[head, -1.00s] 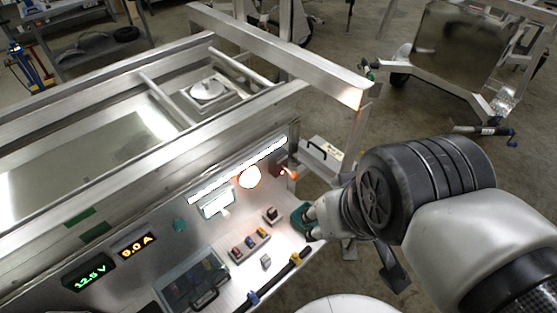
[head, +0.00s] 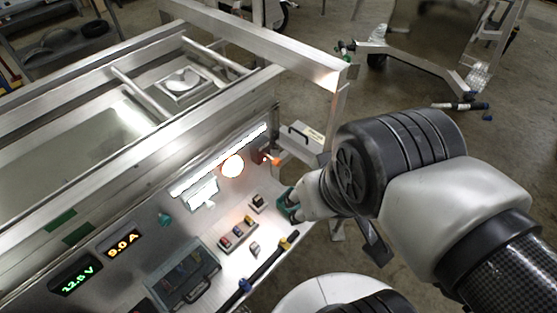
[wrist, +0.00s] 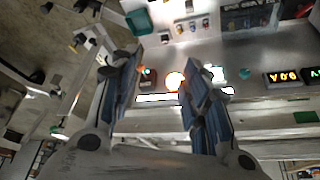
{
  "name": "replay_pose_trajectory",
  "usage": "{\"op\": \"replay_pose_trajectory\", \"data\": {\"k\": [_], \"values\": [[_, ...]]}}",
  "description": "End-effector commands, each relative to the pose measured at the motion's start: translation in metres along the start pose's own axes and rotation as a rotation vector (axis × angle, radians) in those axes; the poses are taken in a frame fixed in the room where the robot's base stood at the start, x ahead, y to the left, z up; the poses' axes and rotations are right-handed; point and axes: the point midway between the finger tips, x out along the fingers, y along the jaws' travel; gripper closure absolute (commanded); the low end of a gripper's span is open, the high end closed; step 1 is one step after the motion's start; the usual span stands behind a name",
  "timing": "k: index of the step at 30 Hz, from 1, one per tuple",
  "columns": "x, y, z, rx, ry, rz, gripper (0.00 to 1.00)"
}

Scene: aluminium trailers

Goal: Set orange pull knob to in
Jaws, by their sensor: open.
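An orange knob-like piece (head: 272,160) sticks out at the right end of the lit panel, beside a dark red box. A round orange glowing spot (head: 232,166) is to its left, just under the white light strip; it also shows in the wrist view (wrist: 175,82). I cannot tell for sure which is the pull knob, nor whether it is in or out. My gripper (wrist: 160,64) is open and empty, its fingers pointing toward the panel with the glow between them in the wrist view.
A teal container (wrist: 138,22) is near the counter's corner. An aluminium post (head: 338,115) and a grey box (head: 302,140) stand to the right.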

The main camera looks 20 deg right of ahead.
Motion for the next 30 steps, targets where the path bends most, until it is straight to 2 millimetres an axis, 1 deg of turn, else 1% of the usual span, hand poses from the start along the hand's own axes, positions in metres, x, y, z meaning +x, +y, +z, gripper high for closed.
{"op": "replay_pose_trajectory", "data": {"k": [7, 11, 15, 20, 25, 30], "values": [[0.003, -0.001, 0.001, 0.017, -0.026, -0.008, 0.57], [0.014, -0.004, 0.002, 0.096, -0.138, -0.05, 0.57], [0.035, -0.012, 0.002, 0.254, -0.327, -0.146, 0.57], [0.058, -0.02, -0.004, 0.465, -0.519, -0.29, 0.57], [0.086, -0.022, -0.019, 0.71, -0.68, -0.468, 0.57], [0.118, -0.013, -0.04, 0.975, -0.787, -0.669, 0.57]]}}
